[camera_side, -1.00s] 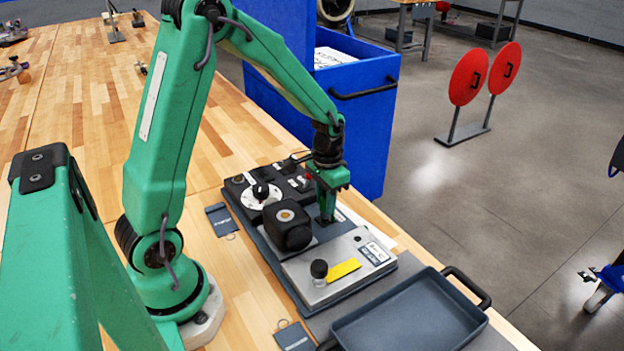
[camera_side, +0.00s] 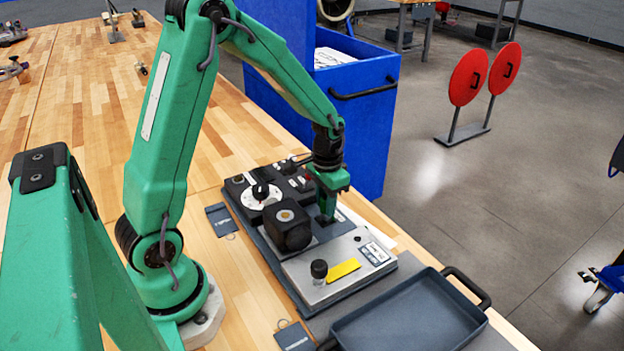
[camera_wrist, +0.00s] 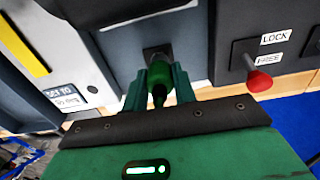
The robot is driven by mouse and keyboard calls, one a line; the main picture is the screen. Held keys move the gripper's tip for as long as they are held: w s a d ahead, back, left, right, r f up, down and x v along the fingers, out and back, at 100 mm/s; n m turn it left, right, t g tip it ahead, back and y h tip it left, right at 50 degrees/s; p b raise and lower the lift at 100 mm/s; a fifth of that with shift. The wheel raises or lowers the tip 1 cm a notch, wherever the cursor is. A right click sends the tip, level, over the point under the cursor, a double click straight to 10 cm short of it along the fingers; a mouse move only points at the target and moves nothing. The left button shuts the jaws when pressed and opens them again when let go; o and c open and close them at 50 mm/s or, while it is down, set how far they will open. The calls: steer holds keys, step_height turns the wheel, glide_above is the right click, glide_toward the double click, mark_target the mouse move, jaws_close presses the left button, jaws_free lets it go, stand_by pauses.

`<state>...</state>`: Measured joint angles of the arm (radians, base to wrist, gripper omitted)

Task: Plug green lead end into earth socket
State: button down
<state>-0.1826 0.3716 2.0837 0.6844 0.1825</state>
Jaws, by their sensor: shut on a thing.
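My gripper (camera_wrist: 160,88) is shut on the green lead end (camera_wrist: 160,73), which sits between the two green fingers in the wrist view. The front of the lead end is at a dark square socket (camera_wrist: 156,51) on the panel face. I cannot tell whether it is touching the socket or how far in it is. In the side view my gripper (camera_side: 326,212) is low over the unit, behind the black block. The lead end cannot be made out there.
A red-knobbed lever (camera_wrist: 258,81) with LOCK and FREE labels stands right of my gripper. The black block (camera_side: 287,226), a dial (camera_side: 262,195) and a grey plate with a yellow strip (camera_side: 343,269) are close by. An empty tray (camera_side: 408,318) lies in front.

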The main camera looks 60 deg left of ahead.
steer(key=shift+s+f, duration=0.1)
steer(key=shift+f, duration=0.4)
steer(key=c, duration=1.3)
jaws_free()
steer(key=o, duration=0.4)
steer(key=shift+r, duration=0.1)
steer(key=shift+r, duration=0.1)
steer(key=shift+r, duration=3.5)
